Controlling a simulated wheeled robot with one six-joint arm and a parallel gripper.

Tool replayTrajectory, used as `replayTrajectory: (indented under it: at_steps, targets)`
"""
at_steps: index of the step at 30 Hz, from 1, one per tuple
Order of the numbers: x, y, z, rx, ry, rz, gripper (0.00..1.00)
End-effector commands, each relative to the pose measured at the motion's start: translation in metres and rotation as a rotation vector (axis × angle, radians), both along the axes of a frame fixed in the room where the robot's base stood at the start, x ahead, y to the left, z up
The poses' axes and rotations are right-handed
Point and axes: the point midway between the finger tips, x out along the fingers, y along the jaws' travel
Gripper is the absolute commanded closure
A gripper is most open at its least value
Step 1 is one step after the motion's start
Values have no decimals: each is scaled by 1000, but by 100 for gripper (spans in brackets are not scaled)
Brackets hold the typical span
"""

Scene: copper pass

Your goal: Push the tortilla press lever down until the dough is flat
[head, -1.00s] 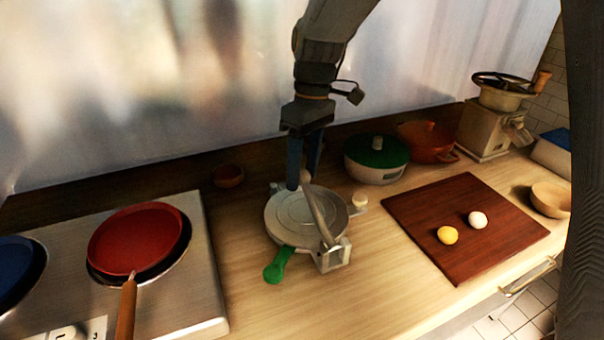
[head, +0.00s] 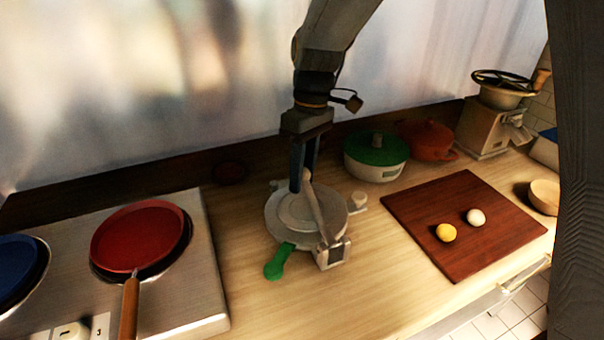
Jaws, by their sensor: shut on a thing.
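The tortilla press (head: 279,222) stands on the wooden counter, with its round grey plates closed one over the other and a green handle (head: 279,262) at its front left. Its grey lever (head: 321,218) slopes from the front hinge block (head: 333,255) back over the top plate. My gripper (head: 302,186) points down over the back of the press, shut on the lever's far end. Any dough between the plates is hidden.
A red pan (head: 138,238) sits on the stove at left. A cutting board (head: 465,245) at right holds a yellow ball (head: 446,232) and a white ball (head: 476,217). A green-lidded pot (head: 376,155) and an orange pot (head: 428,139) stand behind. Counter in front is clear.

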Motion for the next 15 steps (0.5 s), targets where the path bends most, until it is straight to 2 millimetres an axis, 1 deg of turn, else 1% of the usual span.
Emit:
replayTrajectory:
  at_steps: [2,10,11,13,15]
  targets:
    - [-1,0,6,0,0,0,100]
    - [-1,0,5,1,-1,1,100]
    - [-1,0,5,1,-1,1,66]
    - [-1,0,5,1,-1,1,54]
    - [-1,0,5,1,-1,1,53]
